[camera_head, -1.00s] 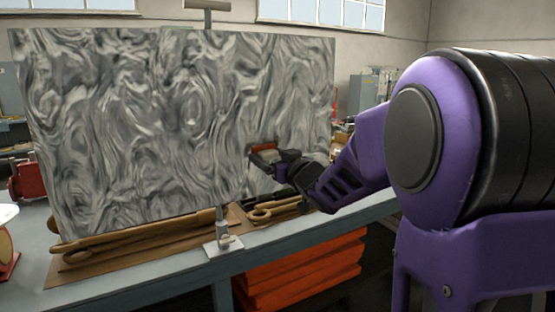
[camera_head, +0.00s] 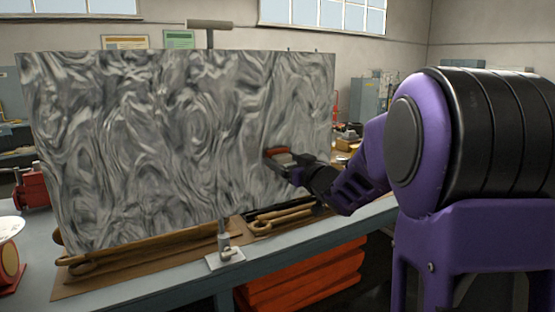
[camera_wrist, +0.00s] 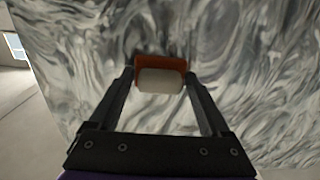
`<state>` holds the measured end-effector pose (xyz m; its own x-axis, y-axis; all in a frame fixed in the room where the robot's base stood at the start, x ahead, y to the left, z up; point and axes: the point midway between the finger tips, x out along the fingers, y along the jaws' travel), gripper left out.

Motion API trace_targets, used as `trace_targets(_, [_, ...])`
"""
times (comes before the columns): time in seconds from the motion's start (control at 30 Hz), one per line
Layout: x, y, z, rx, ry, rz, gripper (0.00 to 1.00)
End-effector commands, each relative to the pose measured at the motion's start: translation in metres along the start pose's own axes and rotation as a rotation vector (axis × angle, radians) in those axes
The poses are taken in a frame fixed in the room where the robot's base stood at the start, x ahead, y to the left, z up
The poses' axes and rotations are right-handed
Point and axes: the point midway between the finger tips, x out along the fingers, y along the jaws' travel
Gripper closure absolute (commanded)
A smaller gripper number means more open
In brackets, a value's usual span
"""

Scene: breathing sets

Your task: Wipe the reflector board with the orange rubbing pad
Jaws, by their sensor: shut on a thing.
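The reflector board (camera_head: 150,140) is a large upright panel with a grey and white swirled surface, standing on the bench; it fills most of the wrist view (camera_wrist: 240,60). The orange rubbing pad (camera_head: 277,151) has an orange layer and a pale block. In the wrist view the pad (camera_wrist: 160,62) sits between my fingertips, orange side toward the board. My gripper (camera_head: 285,160) is shut on the pad at the right part of the board, around mid-height. The pad looks against or very close to the board; the contact itself is hidden.
A clamp stand (camera_head: 225,255) stands at the board's lower edge. Wooden-handled tools (camera_head: 150,243) lie on the bench beneath the board. A red vise (camera_head: 32,188) is at the left, and orange-red boxes (camera_head: 300,280) are stacked under the bench.

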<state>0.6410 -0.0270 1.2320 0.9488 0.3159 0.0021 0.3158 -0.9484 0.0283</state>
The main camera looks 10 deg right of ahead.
Motion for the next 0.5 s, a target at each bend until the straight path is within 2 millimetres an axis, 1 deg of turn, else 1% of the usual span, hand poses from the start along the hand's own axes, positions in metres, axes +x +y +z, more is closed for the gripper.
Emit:
trace_targets(0.17, [0.000,0.008,-0.001,0.001,0.000,0.006,0.63])
trace_targets(0.5, [-0.001,0.037,0.000,0.001,-0.001,0.005,0.63])
